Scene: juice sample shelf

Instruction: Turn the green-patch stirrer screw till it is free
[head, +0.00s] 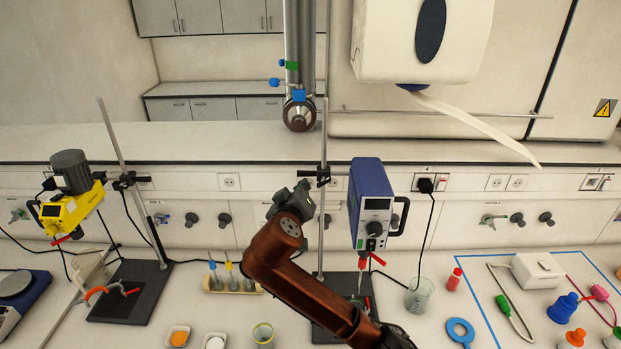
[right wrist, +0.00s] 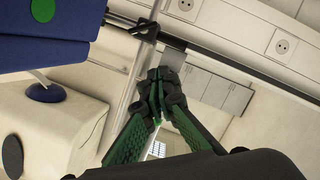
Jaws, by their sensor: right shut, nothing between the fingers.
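The blue stirrer (head: 372,198) is mounted on an upright rod (head: 322,130) right of centre in the head view. Its green patch (right wrist: 42,10) shows in the right wrist view. A dark clamp (right wrist: 145,30) grips the rod beside the stirrer; it also shows in the head view (head: 314,174). I cannot make out the screw for certain. My right gripper (head: 304,190) is just left of the rod, near the clamp. In the right wrist view its green-padded fingers (right wrist: 158,85) are shut and hold nothing. My left gripper is not in view.
A yellow stirrer (head: 70,210) stands on another rod at the left. A beaker (head: 418,295) and a red bottle (head: 454,279) stand right of the blue stirrer. A metal tube (head: 299,60) hangs above the clamp. A test-tube rack (head: 232,284) stands left of my right arm.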

